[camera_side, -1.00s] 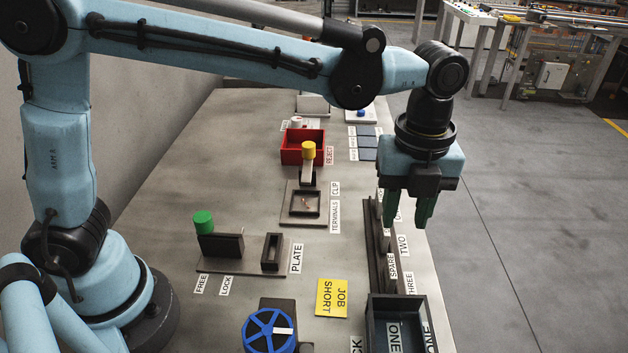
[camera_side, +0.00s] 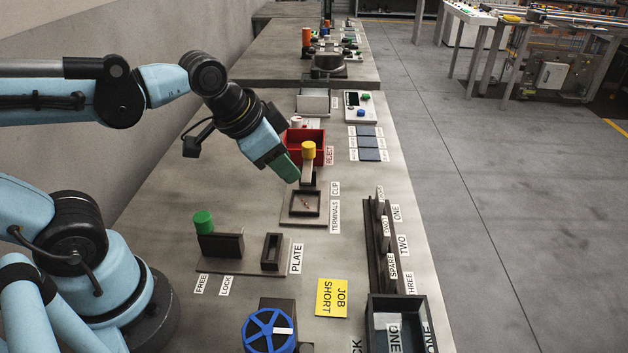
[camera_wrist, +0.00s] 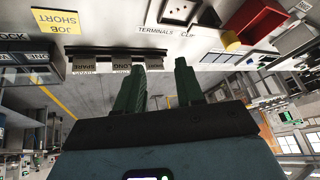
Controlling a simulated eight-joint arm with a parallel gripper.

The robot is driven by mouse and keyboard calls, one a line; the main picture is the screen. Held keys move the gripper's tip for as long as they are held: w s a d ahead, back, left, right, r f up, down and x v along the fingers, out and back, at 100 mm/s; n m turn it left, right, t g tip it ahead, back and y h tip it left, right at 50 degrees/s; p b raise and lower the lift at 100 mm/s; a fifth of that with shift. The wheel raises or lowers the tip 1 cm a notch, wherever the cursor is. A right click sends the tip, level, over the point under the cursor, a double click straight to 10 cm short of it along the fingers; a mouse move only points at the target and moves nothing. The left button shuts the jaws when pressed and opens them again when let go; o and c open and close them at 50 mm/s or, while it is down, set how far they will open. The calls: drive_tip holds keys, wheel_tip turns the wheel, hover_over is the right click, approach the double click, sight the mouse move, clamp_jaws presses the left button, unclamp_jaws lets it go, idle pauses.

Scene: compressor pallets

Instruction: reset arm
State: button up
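My gripper (camera_side: 286,166) is tilted down and to the right, in the air in front of the red REJECT bin and the yellow-topped clip station in the side view. In the wrist view my gripper (camera_wrist: 160,78) shows two green fingers standing apart with nothing between them. My arm is folded back to the left over the bench. The wrist camera looks across the bench edge toward the floor and the hall beyond.
The bench holds the red bin (camera_side: 318,136), the yellow knob (camera_side: 308,150), the green knob (camera_side: 203,222), the blue handwheel (camera_side: 269,331), a yellow JOB SHORT card (camera_side: 331,298) and a dark tray (camera_side: 405,304). The slotted rack (camera_side: 383,250) runs along the right edge. The floor at right is clear.

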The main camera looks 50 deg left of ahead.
drive_tip(key=n, duration=0.1)
drive_tip(key=s+a+f+n, duration=0.1)
drive_tip(key=a+n+t, duration=0.1)
drive_tip(key=shift+s+a+f+n, duration=0.1)
drive_tip(key=shift+s+f+n, duration=0.15)
drive_tip(key=shift+n, duration=0.15)
